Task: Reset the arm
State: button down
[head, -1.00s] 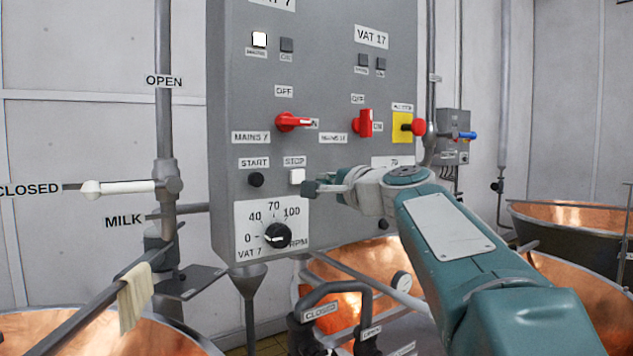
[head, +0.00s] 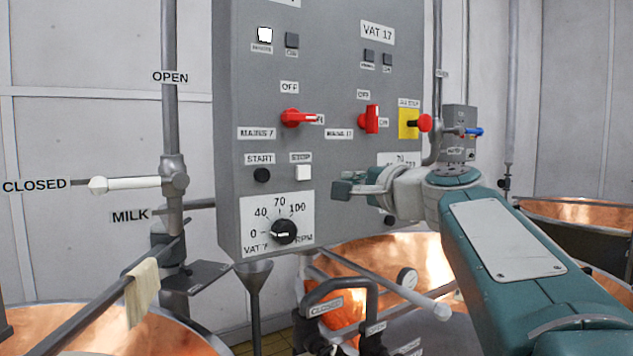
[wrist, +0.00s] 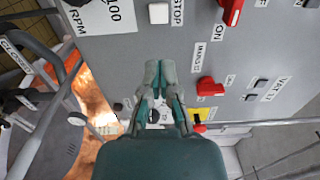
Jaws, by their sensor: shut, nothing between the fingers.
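My arm reaches in from the lower right in the head view. My gripper (head: 343,188) is in front of the lower part of the grey control panel (head: 345,60), to the right of the VAT 7 dial (head: 284,231) and below and right of the white STOP button (head: 303,172). In the wrist view my gripper (wrist: 160,66) points at the panel with its fingertips close together and nothing between them. The STOP button also shows there (wrist: 158,13), beyond the fingertips. A gap between the fingertips and the panel is hard to judge.
Red switches (head: 297,118) and (head: 370,119), a red knob on a yellow plate (head: 424,123) and a black START button (head: 262,175) are on the panel. A white-handled milk valve (head: 125,184) stands left. Copper vats (head: 120,335) and a bent CLOSED pipe handle (head: 340,288) lie below.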

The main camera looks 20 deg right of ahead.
jog(key=s+a+f+n+g, duration=0.45)
jog(key=a+f, duration=0.35)
jog(key=f, duration=0.3)
jog(key=s+a+f+n+g+h, duration=0.1)
jog(key=s+a+f+n+g, duration=0.1)
jog(key=s+f+n, duration=0.3)
jog(key=s+a+f+n+g+h, duration=0.2)
jog(key=s+f+n+g, duration=0.3)
jog(key=s+f, duration=0.8)
notch_tip(320, 180, down, 8)
jog(key=shift+s+a+f+n, duration=0.15)
jog(key=shift+s+n, duration=0.15)
jog(key=shift+n, duration=0.35)
jog(key=shift+g, duration=0.25)
